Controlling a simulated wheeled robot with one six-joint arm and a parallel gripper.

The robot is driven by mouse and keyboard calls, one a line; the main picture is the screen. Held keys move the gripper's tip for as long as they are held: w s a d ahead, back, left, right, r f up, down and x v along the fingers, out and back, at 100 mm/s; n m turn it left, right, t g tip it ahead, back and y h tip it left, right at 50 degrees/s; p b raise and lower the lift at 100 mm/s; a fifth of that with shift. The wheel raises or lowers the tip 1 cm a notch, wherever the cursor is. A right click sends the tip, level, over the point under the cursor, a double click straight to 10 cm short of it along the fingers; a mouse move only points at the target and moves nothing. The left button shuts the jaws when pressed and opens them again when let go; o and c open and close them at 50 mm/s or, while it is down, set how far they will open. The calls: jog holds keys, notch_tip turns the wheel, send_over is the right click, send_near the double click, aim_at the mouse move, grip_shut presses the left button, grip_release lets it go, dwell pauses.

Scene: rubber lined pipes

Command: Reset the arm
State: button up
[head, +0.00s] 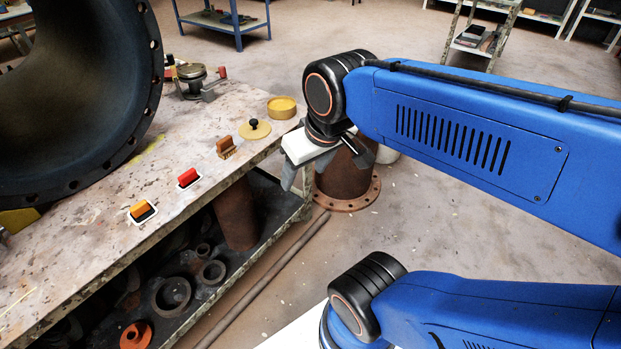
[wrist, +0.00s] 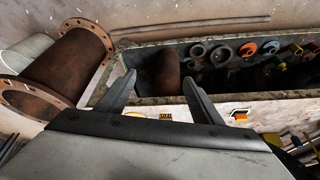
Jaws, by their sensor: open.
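My gripper (head: 291,181) hangs from my blue arm just past the workbench's right end in the head view, pointing down. In the wrist view my gripper (wrist: 160,90) shows two dark fingers spread well apart, with nothing between them but the bench edge and lower shelf behind. It is open and empty. The workbench (head: 80,255) has a worn, paint-spotted top. In the head view the fingers are partly hidden by the wrist body.
On the bench stand an orange-handled block (head: 142,211), a red block (head: 188,178), a brush (head: 226,148), a yellow lid (head: 255,129), a yellow tin (head: 282,107) and a large black-lined pipe (head: 80,90). A rusty flanged pipe (head: 345,180) stands on the floor close behind my gripper.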

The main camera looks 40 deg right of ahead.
jog(key=shift+s+d+f, duration=0.1)
jog(key=shift+s+f, duration=0.55)
jog(key=shift+s, duration=0.2)
